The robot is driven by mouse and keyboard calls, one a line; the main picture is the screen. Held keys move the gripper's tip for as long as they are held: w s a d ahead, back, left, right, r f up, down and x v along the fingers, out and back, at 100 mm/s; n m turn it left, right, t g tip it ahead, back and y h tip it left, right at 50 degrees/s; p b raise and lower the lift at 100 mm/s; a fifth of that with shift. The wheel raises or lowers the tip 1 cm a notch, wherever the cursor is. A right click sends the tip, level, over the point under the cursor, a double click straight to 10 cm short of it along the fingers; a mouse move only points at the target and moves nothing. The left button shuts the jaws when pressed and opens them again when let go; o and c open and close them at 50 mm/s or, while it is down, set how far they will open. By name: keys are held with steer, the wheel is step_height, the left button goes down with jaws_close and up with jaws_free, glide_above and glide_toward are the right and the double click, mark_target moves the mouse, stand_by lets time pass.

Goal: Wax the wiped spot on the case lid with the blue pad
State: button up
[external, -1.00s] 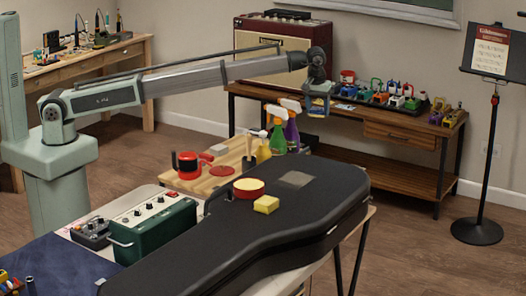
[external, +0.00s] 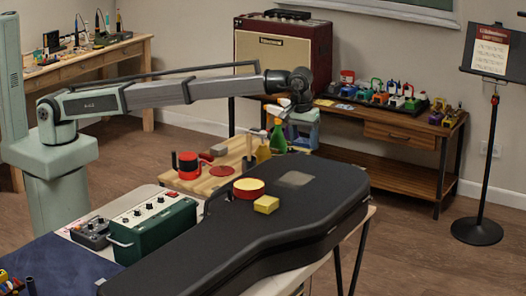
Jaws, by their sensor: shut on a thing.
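The black case (external: 330,215) lies shut on the table, and its lid carries a lighter grey rectangular spot (external: 295,179). A round red tin with a yellow top (external: 249,188) and a yellow sponge (external: 265,204) stand on the lid left of the spot. My gripper (external: 302,143) is low at the far right end of the wooden board, behind the case and beside the spray bottles. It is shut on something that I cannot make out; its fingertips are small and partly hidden. I cannot pick out a blue pad.
Yellow, green (external: 278,137) and purple spray bottles stand close to my gripper. The wooden board (external: 232,182) also holds a red pot (external: 187,165) and a flat red disc (external: 221,171). A green amplifier box (external: 156,228) stands left of the case.

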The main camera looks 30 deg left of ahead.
steer(key=s+d, duration=0.1)
steer(key=s, duration=1)
steer(key=shift+s+d+r+m, duration=0.2)
steer(key=shift+s+m, duration=0.1)
steer(key=shift+s, duration=0.1)
steer(key=shift+f, duration=2.8)
steer(key=o, duration=0.5)
steer(key=c, duration=0.5)
